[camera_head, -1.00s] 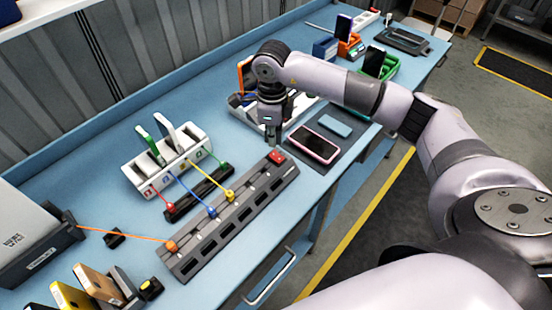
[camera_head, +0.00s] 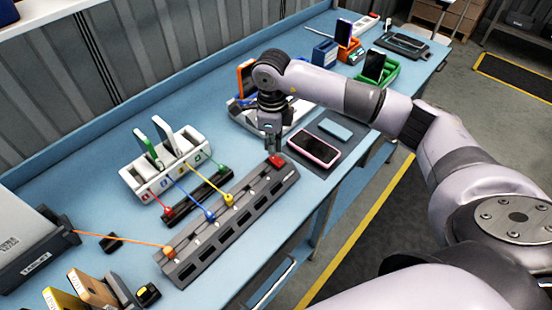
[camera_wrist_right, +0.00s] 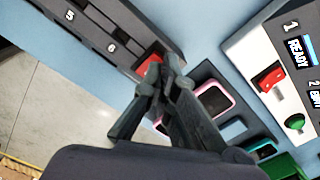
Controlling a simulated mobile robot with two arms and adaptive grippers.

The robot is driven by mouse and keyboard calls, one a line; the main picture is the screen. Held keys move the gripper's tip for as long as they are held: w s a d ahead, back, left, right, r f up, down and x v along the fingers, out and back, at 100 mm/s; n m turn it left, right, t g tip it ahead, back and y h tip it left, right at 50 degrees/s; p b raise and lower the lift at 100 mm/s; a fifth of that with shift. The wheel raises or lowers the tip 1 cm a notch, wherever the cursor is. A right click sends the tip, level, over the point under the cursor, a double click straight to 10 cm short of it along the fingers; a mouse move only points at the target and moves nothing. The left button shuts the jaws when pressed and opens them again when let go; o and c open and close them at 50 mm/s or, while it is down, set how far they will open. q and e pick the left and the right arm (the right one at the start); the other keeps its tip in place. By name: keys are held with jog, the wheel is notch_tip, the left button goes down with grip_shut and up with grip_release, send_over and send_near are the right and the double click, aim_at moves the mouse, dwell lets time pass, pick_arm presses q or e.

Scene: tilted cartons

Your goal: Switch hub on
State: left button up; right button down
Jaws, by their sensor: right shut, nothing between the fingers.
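The hub (camera_head: 222,232) is a long grey power strip on the blue bench, with several dark sockets and cable plugs along it. Its red switch (camera_head: 276,161) is at the far right end; it also shows in the right wrist view (camera_wrist_right: 147,66). My right gripper (camera_head: 273,151) is shut and empty, pointing down at the red switch. In the right wrist view the fingertips (camera_wrist_right: 172,64) overlap the switch's edge and hide part of it. I cannot tell whether they touch it or whether it is lit. My left gripper is not in view.
A pink-framed phone (camera_head: 314,147) lies on a dark mat right of the hub. A white rack (camera_head: 166,166) with upright phones stands behind the hub, its coloured cables running to plugs. A white station with a READY label (camera_wrist_right: 297,55) shows in the right wrist view.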

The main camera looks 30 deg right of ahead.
aim_at(273, 157)
jog(key=shift+f+b, duration=1.15)
jog(key=shift+f, duration=0.2)
dwell(1.0)
jog(key=shift+r, duration=0.15)
jog(key=shift+r+p, duration=0.65)
jog(key=shift+r, duration=0.3)
jog(key=shift+r+p, duration=1.2)
jog(key=shift+r, duration=1.3)
jog(key=shift+f, duration=0.1)
